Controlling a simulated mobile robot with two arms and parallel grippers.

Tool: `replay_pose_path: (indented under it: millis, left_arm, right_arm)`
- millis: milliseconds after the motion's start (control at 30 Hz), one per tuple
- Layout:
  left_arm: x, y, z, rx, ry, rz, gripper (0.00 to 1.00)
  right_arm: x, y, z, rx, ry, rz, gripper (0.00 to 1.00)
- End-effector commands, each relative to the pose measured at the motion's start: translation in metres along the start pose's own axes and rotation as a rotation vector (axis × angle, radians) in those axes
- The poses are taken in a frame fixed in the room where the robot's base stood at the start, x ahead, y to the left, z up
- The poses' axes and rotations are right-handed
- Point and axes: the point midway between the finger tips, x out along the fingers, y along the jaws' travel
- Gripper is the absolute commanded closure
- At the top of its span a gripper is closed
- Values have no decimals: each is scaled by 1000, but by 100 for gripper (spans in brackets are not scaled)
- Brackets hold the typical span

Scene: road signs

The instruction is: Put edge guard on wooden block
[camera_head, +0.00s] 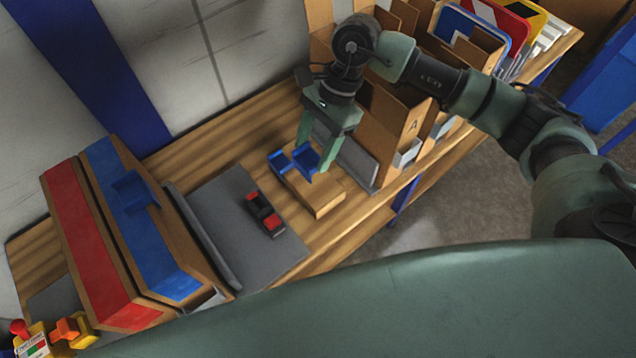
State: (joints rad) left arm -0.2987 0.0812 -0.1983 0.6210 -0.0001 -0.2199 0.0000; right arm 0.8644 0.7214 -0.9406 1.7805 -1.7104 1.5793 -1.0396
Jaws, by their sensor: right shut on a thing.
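The wooden block (318,199) lies on the wooden bench, right of the grey mat. A blue edge guard (283,162) is at the block's far end, on or just above it; I cannot tell if it is fully seated. My right gripper (313,158) reaches down from above and is shut on the blue edge guard, one finger on each side. The fingers partly hide the guard. My left gripper is not in view.
A grey mat (220,220) holds a black and red piece (264,214). At left stand a red-topped box (85,245) and a blue-topped box (150,235) with a blue piece on it. Cardboard file holders (393,118) stand close right of the gripper. Bench showing between mat and wall is clear.

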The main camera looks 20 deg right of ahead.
Motion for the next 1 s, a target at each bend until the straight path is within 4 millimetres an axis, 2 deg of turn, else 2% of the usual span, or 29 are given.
replay_pose_path:
  millis: [200, 400, 567, 800, 1000]
  left_arm:
    - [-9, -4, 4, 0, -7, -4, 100]
    - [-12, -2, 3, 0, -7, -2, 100]
    - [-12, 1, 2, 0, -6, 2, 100]
    - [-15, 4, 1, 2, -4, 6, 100]
    - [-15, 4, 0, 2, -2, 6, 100]
  right_arm:
    - [54, 1, -22, 4, -2, 5, 84]
    - [89, 0, -36, 1, -1, 2, 84]
    - [100, 0, -41, 0, -1, 1, 84]
    - [132, 0, -54, 1, -2, 1, 84]
    - [136, 0, -56, -2, 0, -1, 84]
